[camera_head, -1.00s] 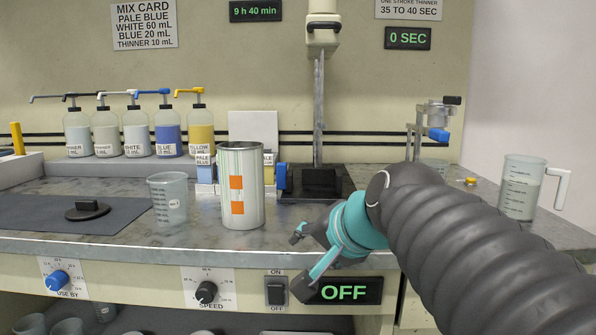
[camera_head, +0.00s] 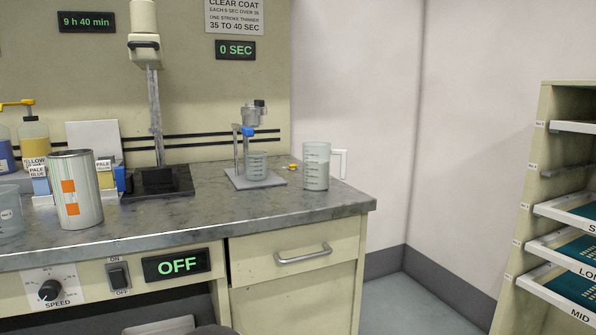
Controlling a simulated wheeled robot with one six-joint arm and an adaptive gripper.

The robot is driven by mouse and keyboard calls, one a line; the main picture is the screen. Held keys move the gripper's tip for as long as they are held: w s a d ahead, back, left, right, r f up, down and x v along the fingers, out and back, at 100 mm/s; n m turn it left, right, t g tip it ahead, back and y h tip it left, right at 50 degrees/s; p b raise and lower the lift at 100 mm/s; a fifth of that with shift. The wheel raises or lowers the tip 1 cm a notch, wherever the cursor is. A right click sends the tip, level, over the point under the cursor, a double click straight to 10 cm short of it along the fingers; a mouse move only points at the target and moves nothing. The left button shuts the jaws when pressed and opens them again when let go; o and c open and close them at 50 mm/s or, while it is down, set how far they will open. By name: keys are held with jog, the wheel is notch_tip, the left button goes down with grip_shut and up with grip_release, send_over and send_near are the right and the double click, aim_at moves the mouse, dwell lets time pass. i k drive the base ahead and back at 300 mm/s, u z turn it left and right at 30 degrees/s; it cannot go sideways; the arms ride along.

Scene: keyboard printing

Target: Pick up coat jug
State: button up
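A clear jug (camera_head: 316,168) with a white handle (camera_head: 341,163) on its right side stands upright near the right end of the grey bench top. It holds pale liquid, and I take it to be the coat jug. Its sides look unobstructed. My gripper is out of the picture. Only a dark rounded bit, perhaps my arm, shows at the bottom edge.
Left of the jug stands a metal stand (camera_head: 239,150) with a small beaker (camera_head: 257,166) on its base. A striped can (camera_head: 76,190) is farther left. A drawer handle (camera_head: 303,254) projects below the bench top (camera_head: 215,215). A tray rack (camera_head: 515,240) stands at the right.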

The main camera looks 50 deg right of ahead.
aim_at(315, 155)
jog(key=u, duration=0.8)
jog(key=i, duration=0.85)
jog(key=z, duration=2.95)
jog(key=i, duration=0.5)
jog(key=z, duration=0.05)
